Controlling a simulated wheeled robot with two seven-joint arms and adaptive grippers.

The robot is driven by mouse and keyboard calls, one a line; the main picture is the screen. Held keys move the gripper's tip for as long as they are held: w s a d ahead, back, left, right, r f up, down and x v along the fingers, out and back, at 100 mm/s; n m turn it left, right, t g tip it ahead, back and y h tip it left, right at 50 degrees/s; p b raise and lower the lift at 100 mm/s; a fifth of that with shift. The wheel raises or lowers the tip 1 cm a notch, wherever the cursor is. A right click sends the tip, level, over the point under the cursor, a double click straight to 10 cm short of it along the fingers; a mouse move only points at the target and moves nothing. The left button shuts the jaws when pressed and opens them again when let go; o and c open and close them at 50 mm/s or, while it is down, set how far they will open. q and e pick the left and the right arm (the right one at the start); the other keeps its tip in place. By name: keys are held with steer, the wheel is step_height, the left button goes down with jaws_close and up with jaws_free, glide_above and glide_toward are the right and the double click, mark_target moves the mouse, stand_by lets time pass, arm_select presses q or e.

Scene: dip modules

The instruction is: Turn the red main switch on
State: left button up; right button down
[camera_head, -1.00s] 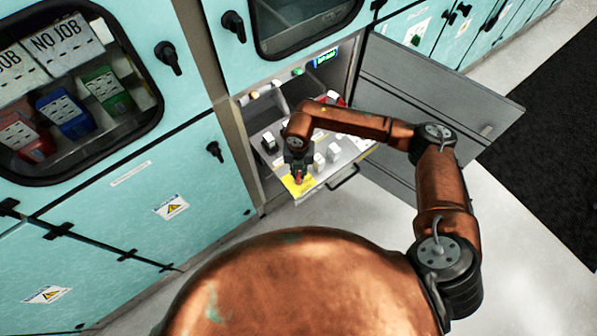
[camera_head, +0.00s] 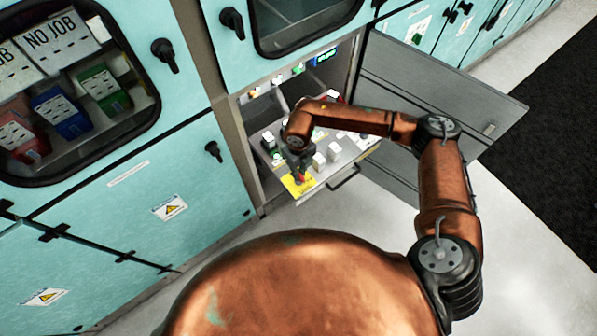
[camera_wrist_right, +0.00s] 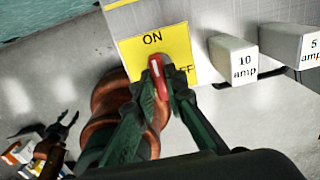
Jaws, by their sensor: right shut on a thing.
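The red main switch (camera_wrist_right: 158,78) is a small red handle on a yellow plate (camera_wrist_right: 127,50) marked ON and OFF, at the front left corner of the drawer panel. My right gripper (camera_head: 299,176) is over that corner in the head view. In the right wrist view its dark green fingers (camera_wrist_right: 156,92) are shut on the red handle, one on each side. The handle's free end points toward the word ON, and part of OFF is covered. My left gripper (camera_wrist_right: 43,124) shows small at the lower left of the wrist view, its fingers apart; it is not in the head view.
White fuse blocks, 10 amp (camera_wrist_right: 233,58) and 5 amp (camera_wrist_right: 297,45), stand right beside the yellow plate. The drawer's front handle (camera_head: 343,177) and the open grey door (camera_head: 440,95) are to the right. Turquoise cabinets (camera_head: 130,185) line the left.

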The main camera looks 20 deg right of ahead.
stand_by(0.5)
steer(key=c, duration=2)
jaws_free()
steer(key=shift+o, duration=0.2)
steer(key=shift+r, duration=0.1)
step_height(320, 180, up, 12)
